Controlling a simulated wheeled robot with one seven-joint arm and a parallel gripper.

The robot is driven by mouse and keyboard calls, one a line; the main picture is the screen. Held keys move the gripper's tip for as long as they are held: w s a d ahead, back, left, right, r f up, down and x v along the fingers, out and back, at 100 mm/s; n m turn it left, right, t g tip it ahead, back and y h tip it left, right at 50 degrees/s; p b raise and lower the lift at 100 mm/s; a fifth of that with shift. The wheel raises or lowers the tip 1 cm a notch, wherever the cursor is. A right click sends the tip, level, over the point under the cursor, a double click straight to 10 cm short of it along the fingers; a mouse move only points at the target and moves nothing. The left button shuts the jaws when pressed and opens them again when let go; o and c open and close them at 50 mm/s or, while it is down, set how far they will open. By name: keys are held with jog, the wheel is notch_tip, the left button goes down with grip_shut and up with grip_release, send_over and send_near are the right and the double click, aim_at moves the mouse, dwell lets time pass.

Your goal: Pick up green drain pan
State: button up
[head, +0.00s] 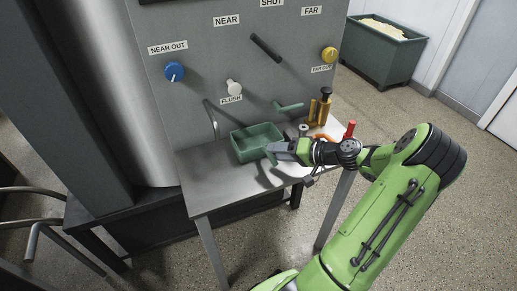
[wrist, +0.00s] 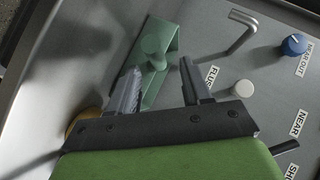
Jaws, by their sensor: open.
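The green drain pan (head: 243,153) is a shallow open rectangular tray. It sits on the steel table against the panel in the head view. My gripper (head: 277,152) is at the pan's right front side. In the wrist view, my gripper (wrist: 160,68) is open, its two grey fingers apart. Green surfaces (wrist: 155,75) show beyond and between the fingertips; they look like the pan, with a rounded green part in front. I cannot tell whether a finger touches the pan.
The steel table (head: 205,190) has bare room left of the pan. A green lever (head: 288,107) juts from the panel above the pan's right side. A bent metal pipe (head: 212,122) hangs at left.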

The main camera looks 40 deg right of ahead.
jog(key=shift+x, duration=1.1)
jog(key=shift+s+d, duration=0.1)
jog(key=shift+r, duration=0.1)
grip_shut()
